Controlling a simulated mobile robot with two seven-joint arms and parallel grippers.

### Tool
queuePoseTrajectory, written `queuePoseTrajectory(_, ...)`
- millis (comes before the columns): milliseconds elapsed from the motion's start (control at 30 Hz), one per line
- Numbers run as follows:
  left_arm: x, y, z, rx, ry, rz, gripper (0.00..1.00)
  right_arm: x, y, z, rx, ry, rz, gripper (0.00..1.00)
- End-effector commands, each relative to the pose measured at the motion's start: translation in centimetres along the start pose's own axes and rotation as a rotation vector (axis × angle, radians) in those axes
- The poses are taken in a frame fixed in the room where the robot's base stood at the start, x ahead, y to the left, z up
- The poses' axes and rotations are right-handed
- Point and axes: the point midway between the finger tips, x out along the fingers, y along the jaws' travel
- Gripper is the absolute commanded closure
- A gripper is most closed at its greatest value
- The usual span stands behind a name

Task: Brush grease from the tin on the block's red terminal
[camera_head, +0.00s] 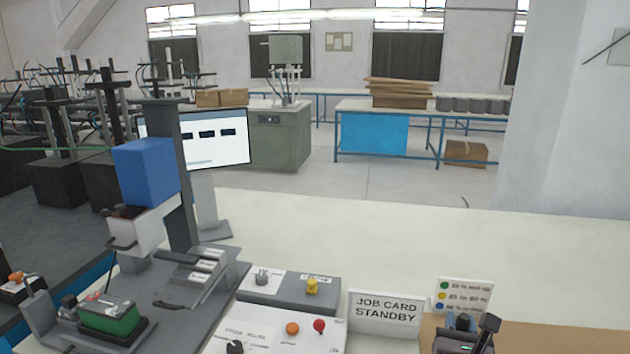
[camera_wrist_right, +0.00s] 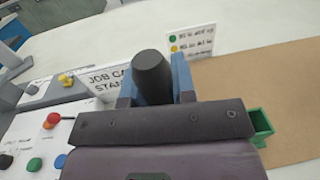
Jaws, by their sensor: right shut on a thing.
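My right gripper (camera_head: 464,325) is at the bottom right of the head view. In the wrist view its blue fingers (camera_wrist_right: 154,88) are shut on a dark rounded handle (camera_wrist_right: 152,75), which sticks up between them. I cannot see bristles, so I cannot confirm it is the brush. A green block with a dark top (camera_head: 110,317) sits in a dark holder at the lower left of the head view, far from this gripper. A small reddish mark shows near its back left corner. I cannot make out a grease tin. My left gripper is not in view.
A panel with red (camera_head: 319,326) and orange (camera_head: 292,328) buttons and a yellow knob (camera_head: 312,287) lies between block and gripper. A grey stand with a blue box (camera_head: 146,171) rises behind the block. A green open container (camera_wrist_right: 261,124) is beside my gripper.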

Motion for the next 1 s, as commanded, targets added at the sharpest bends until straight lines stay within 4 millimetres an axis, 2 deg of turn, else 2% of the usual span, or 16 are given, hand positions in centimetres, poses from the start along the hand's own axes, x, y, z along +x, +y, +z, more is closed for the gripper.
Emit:
queuePoseTrajectory(100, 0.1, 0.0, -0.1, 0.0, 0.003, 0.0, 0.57, -1.8, 2.3, 1.3, -0.007, -0.002, 0.112, 0.99)
queuePoseTrajectory(233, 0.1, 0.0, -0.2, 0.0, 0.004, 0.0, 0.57, -4.1, 4.5, 1.7, -0.007, 0.0, 0.227, 0.99)
queuePoseTrajectory(433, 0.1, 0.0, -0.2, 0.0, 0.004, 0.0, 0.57, -6.9, 6.1, 1.1, -0.004, 0.003, 0.344, 0.99)
queuePoseTrajectory(600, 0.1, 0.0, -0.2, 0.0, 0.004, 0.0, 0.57, -7.3, 5.9, 0.5, -0.006, 0.0, 0.362, 0.99)
queuePoseTrajectory(1000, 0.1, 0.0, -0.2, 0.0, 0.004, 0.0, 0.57, -7.2, 5.8, 0.5, 0.0, 0.0, 0.356, 0.99)
